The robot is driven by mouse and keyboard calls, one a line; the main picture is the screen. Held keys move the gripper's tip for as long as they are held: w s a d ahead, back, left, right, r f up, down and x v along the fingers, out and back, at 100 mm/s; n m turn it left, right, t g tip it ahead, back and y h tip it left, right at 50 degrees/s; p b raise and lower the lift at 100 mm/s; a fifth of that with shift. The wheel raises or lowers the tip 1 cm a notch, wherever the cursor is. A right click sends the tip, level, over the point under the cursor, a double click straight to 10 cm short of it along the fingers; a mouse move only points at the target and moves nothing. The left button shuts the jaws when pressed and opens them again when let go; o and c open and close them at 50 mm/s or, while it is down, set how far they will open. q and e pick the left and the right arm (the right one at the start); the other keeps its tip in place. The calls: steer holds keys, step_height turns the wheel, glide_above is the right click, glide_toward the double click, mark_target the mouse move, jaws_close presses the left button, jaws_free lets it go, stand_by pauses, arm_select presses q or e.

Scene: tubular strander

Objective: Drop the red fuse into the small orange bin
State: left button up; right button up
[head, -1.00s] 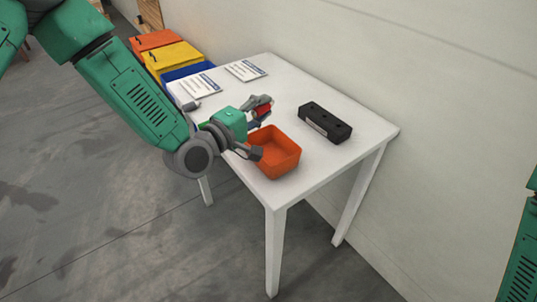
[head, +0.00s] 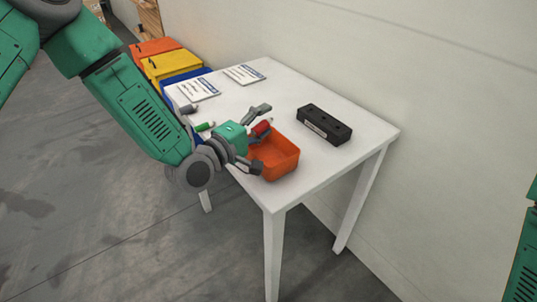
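The small orange bin (head: 281,167) stands on the white table near its front edge. My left gripper (head: 257,138) is at the bin's left side, its fingers spread wide apart. The red fuse (head: 262,128) shows between the fingers, by the bin's far left rim. It looks apart from the upper finger; I cannot tell whether it rests on something or is in the air. The gripper hides part of the bin's left side. My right gripper is out of view; only a piece of my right arm shows at the right edge.
A green fuse (head: 204,127) and a grey piece (head: 188,109) lie left of the gripper on the white table (head: 330,165). A black block (head: 325,124) stands to the right. Two printed sheets (head: 244,74) lie at the back. Orange, yellow and blue bins (head: 172,62) stand behind.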

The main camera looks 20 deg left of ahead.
arm_select(q)
steer(key=shift+s, duration=0.2)
steer(key=v, duration=1.1)
steer(key=shift+s+a, duration=0.2)
steer(key=shift+a, duration=0.1)
steer(key=shift+s+a+f, duration=0.1)
